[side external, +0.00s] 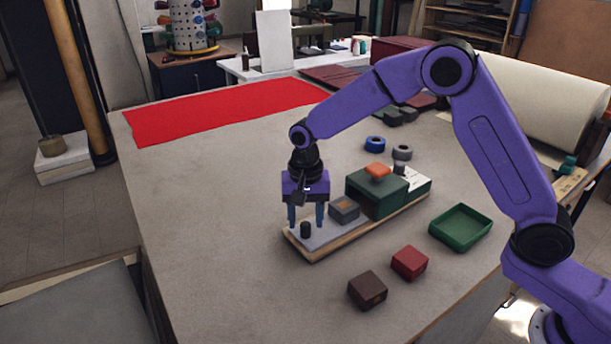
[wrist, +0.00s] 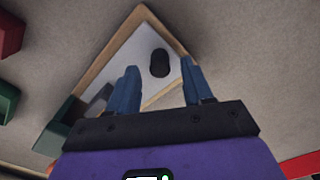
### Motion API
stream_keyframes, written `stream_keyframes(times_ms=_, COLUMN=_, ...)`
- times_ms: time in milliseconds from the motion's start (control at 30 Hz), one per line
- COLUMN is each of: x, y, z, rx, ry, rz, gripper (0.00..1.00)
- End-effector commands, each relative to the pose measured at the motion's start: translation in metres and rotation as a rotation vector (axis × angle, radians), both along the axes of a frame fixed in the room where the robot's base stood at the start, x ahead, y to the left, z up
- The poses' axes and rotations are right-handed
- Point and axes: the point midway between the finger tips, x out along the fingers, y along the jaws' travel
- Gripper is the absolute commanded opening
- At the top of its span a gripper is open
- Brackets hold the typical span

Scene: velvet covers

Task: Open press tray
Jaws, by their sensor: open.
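The press is a green block-like housing (side external: 376,194) on a long wooden base (side external: 345,239). A pale grey tray plate (side external: 322,236) lies on the base in front of the housing, and it also shows in the wrist view (wrist: 137,48). A black upright knob (side external: 305,230) stands near the plate's outer end; the wrist view shows it too (wrist: 160,63). A grey block with a brown top (side external: 344,209) sits between knob and housing. My gripper (side external: 306,222) is open and points down over the knob, a finger on each side in both views. I cannot tell whether they touch it.
A green open tray (side external: 461,228), a red box (side external: 409,263) and a dark brown box (side external: 367,290) lie to the right and front. Blue and grey rings (side external: 375,144) lie behind. The table left of the press is clear.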

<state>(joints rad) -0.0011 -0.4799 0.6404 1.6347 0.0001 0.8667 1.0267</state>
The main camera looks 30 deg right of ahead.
Motion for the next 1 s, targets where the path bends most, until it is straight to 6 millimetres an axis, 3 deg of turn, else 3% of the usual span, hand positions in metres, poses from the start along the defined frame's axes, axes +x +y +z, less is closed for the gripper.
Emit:
stream_keyframes(times_ms=600, x=0.000, y=0.001, z=0.126, rx=0.003, ry=-0.005, rz=0.000, gripper=0.51)
stream_keyframes(times_ms=800, x=0.000, y=0.000, z=0.147, rx=0.001, ry=-0.002, rz=0.001, gripper=0.51)
stream_keyframes(times_ms=1000, x=0.000, y=0.000, z=0.152, rx=0.001, ry=-0.001, rz=0.000, gripper=0.51)
